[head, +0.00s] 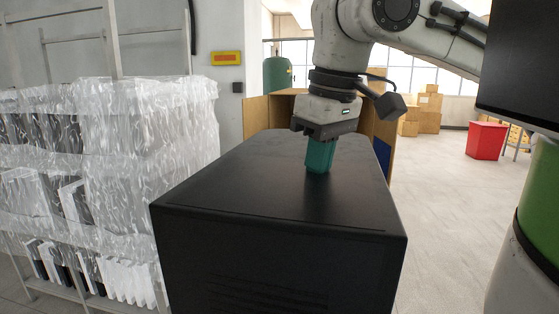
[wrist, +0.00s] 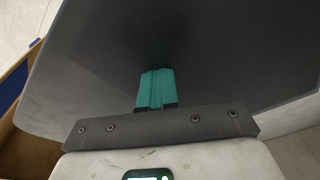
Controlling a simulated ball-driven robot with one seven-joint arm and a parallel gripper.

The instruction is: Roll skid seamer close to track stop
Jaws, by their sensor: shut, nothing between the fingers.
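My gripper (head: 318,169) is shut and empty, with its teal fingers pointing down over a large black box-shaped body with rounded corners. The fingertips are at or just above its dark top; I cannot tell whether they touch. In the wrist view the closed fingers (wrist: 156,88) stand against the same dark surface. I cannot tell whether this black body is the skid seamer or part of me. No track stop can be made out.
A rack wrapped in clear plastic (head: 105,170) stands at the left. Behind the black body is an open cardboard box (head: 257,118). Stacked cartons (head: 423,112) and a red box (head: 486,140) stand farther right. The pale floor (head: 440,200) at right is clear.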

